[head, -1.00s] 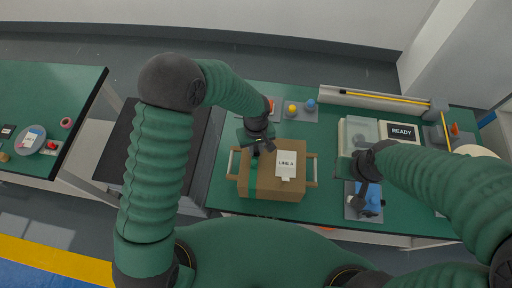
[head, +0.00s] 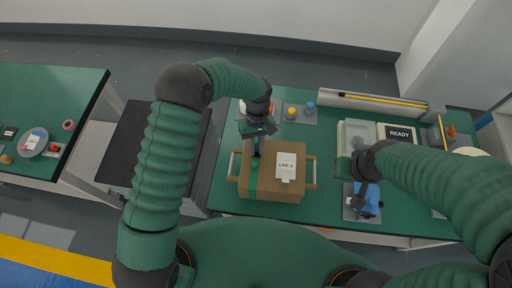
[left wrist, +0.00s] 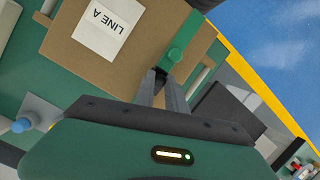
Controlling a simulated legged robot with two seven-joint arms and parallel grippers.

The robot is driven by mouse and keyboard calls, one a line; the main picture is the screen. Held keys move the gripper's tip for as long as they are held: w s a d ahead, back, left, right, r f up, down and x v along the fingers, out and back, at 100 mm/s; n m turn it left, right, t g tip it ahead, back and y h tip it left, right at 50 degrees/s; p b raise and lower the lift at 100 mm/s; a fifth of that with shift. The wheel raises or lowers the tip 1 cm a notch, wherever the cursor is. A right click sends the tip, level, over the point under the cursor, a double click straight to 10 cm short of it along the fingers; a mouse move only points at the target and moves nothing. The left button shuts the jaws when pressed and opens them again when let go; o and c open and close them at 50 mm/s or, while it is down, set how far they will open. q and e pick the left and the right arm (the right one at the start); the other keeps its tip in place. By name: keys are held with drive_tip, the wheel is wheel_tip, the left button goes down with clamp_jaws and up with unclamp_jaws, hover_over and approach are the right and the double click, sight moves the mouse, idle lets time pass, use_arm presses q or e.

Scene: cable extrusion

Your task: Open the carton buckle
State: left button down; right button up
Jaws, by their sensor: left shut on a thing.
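The brown carton (head: 285,192) sits on the green table, with a white LINE A label (head: 287,166) on top. My left gripper (head: 256,153) is at the carton's far edge. In the left wrist view its fingertips (left wrist: 161,78) are closed at the far end of the green buckle strap; the exact grip is partly hidden. My right gripper (head: 361,196) is by a blue object (head: 370,199), its fingers unclear.
Handles stand at the carton's left (head: 234,165) and right (head: 311,173) sides. A tray with a yellow and a blue knob (head: 310,105) lies behind the carton. A READY sign (head: 400,133) and a pale bin (head: 356,133) are to the right.

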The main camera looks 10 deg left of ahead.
use_arm(q)
drive_tip(key=shift+w+f+g+b, duration=0.15)
drive_tip(key=shift+w+g+b, duration=0.3)
drive_tip(key=shift+g+b, duration=0.55)
drive_tip(key=shift+w+g+b, duration=0.2)
drive_tip(key=shift+g+b, duration=0.3)
drive_tip(key=shift+b, duration=0.1)
drive_tip(key=shift+w+r+g+b, duration=0.1)
drive_tip(key=shift+r+g+b, duration=0.15)
drive_tip(key=shift+g+b, duration=0.2)
drive_tip(key=shift+r, duration=0.1)
drive_tip(key=c, duration=1.4)
unclamp_jaws()
